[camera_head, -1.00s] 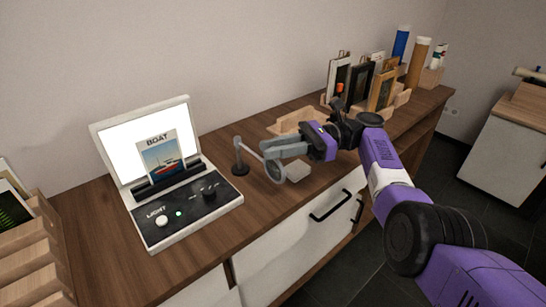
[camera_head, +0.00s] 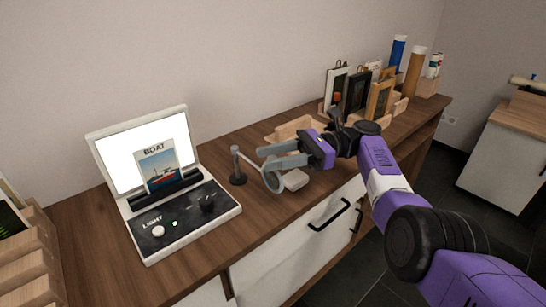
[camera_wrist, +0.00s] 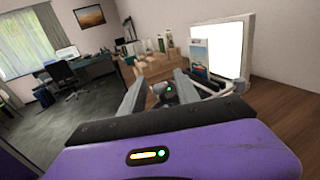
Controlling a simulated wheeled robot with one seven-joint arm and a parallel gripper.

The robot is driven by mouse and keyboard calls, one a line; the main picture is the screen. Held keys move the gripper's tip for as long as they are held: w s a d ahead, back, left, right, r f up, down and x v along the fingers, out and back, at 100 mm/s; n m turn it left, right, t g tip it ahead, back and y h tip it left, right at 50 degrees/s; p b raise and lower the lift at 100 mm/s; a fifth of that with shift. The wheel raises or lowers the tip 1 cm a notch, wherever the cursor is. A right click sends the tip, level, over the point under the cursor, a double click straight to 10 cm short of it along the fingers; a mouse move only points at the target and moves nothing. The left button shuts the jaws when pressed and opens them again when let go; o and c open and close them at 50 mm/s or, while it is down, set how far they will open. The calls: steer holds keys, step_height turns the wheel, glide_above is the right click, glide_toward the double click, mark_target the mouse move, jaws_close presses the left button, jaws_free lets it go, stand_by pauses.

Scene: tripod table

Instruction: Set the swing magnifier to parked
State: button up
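The swing magnifier stands on the wooden counter, with a dark round base and post (camera_head: 237,166) and a thin arm reaching right to its lens ring (camera_head: 272,178). The ring stands out toward the counter's front, right of the light box. My gripper (camera_head: 261,157) is open, with its two grey fingers spread by the ring and above the counter. The fingers overlap part of the magnifier's arm and ring, and I cannot tell whether they touch it. In the wrist view my gripper (camera_wrist: 160,88) also shows a gap between its fingers.
A lit light box (camera_head: 187,217) with a boat picture (camera_head: 158,167) and knobs stands left of the magnifier. Wooden racks with framed pictures (camera_head: 358,92) stand at the back right. A wooden rack (camera_head: 35,260) is at far left.

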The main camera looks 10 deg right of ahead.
steer(key=w+d+b, duration=0.1)
steer(key=d+b, duration=0.6)
steer(key=b, duration=0.7)
steer(key=shift+d, duration=0.35)
